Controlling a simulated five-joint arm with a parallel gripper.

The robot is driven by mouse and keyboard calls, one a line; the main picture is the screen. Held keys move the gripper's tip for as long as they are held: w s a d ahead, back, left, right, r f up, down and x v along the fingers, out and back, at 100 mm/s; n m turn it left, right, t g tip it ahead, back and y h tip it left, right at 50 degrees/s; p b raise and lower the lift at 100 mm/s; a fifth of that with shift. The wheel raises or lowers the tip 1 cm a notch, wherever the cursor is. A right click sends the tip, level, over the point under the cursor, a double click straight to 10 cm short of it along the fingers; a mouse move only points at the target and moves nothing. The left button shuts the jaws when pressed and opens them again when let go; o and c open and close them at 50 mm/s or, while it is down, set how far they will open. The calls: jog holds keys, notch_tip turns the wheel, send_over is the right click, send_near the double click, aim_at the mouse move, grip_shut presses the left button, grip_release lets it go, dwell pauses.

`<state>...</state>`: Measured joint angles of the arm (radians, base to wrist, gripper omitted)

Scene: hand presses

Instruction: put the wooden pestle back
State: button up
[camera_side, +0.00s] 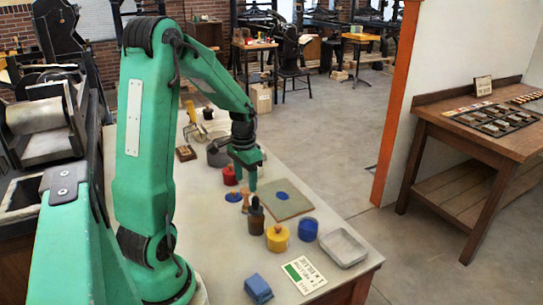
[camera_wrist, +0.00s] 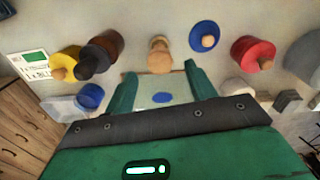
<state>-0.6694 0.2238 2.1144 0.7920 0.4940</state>
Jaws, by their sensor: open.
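The wooden pestle (camera_side: 245,203) stands upright on the pale table, a pale wood piece with a rounded top. In the wrist view the pestle (camera_wrist: 160,57) appears just beyond my fingertips, near the middle between them. My gripper (camera_side: 252,186) points down close above and beside it. In the wrist view my gripper (camera_wrist: 160,70) is open with nothing between the fingers. I cannot tell whether it touches the pestle. A square slab (camera_side: 297,209) with a blue ink patch (camera_side: 283,197) lies beside the pestle; the patch (camera_wrist: 162,98) also shows between my fingers.
Toward the table's near end are a yellow pot (camera_side: 278,238), a blue pot (camera_side: 308,230), a pale tray (camera_side: 343,248), a card (camera_side: 304,274) and a blue box (camera_side: 258,289).

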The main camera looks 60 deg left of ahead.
jog(key=shift+r, duration=2.55)
jog(key=shift+d+r, duration=0.1)
jog(key=shift+d, duration=0.1)
jog(key=s+d+r+t, duration=0.1)
jog(key=s+d+r, duration=0.1)
jog(key=d, duration=0.5)
jog(key=s+d+r+m+t, duration=0.1)
jog(key=d+r, duration=0.3)
jog(key=d, duration=0.4)
jog(key=s+d+r+m+t, duration=0.1)
jog(key=s+d+r+t, duration=0.2)
jog(key=d, duration=0.4)
jog(key=shift+s+d+r, duration=0.3)
jog(key=shift+s+r, duration=0.05)
